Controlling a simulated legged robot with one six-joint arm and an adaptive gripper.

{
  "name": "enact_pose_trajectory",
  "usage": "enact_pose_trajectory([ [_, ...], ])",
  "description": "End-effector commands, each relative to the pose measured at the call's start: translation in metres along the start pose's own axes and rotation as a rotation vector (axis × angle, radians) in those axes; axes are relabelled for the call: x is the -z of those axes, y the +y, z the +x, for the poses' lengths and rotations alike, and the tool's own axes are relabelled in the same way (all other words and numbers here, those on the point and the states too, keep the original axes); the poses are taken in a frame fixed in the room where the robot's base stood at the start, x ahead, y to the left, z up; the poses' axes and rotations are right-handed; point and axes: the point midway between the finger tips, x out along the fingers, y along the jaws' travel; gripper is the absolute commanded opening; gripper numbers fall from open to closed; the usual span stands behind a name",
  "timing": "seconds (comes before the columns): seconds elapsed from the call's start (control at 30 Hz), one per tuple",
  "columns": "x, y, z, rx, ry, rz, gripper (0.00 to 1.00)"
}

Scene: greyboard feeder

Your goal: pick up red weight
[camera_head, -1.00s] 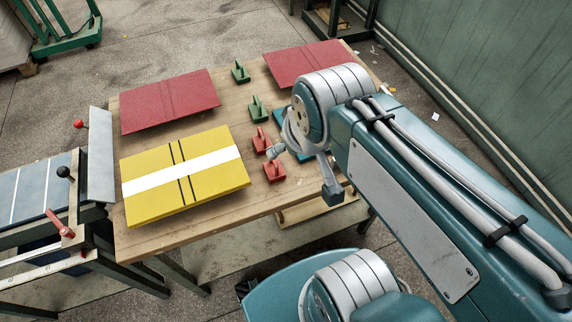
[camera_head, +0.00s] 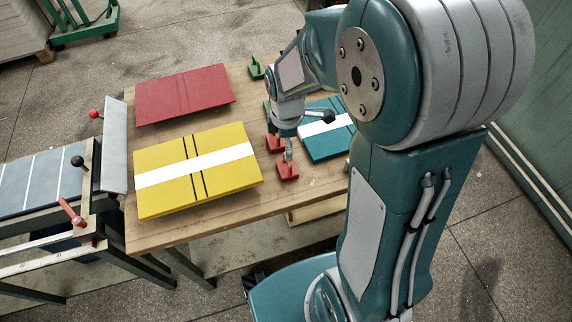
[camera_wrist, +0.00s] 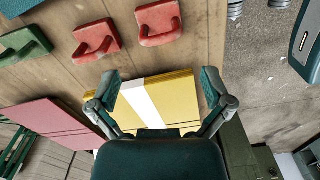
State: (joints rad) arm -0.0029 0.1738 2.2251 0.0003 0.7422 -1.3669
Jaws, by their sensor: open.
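Two red weights with raised handles lie on the wooden table, the nearer one (camera_head: 288,171) by the front edge and the farther one (camera_head: 275,143) just behind it. In the wrist view both show near the top, one red weight (camera_wrist: 158,22) right of the other red weight (camera_wrist: 96,42). My gripper (camera_head: 289,152) hangs over the red weights in the head view, and I cannot tell its exact height. In the wrist view my gripper (camera_wrist: 160,86) is open and empty, its fingers spread wide, with the red weights beyond the fingertips.
A yellow board with a white stripe (camera_head: 224,143) lies left of the weights, a teal one (camera_head: 322,143) right. A red board (camera_head: 184,94) lies farther back. A green weight (camera_head: 256,69) stands behind the red ones. A feeder (camera_head: 45,185) adjoins the table's left side.

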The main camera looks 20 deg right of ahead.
Motion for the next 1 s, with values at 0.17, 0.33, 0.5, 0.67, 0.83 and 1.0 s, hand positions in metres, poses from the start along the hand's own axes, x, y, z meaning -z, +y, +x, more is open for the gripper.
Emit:
enact_pose_trajectory([
  [0.17, -0.001, -0.001, 0.031, 0.006, -0.001, 0.002, 1.0],
  [0.33, -0.001, -0.001, 0.048, 0.003, -0.001, 0.003, 1.0],
  [0.5, -0.003, 0.0, 0.066, 0.005, -0.001, 0.005, 1.0],
  [0.67, -0.005, 0.0, 0.09, 0.005, -0.001, 0.005, 1.0],
  [0.83, -0.005, 0.001, 0.101, 0.002, -0.001, 0.004, 1.0],
  [1.0, -0.005, 0.001, 0.101, 0.001, 0.0, 0.004, 1.0],
])
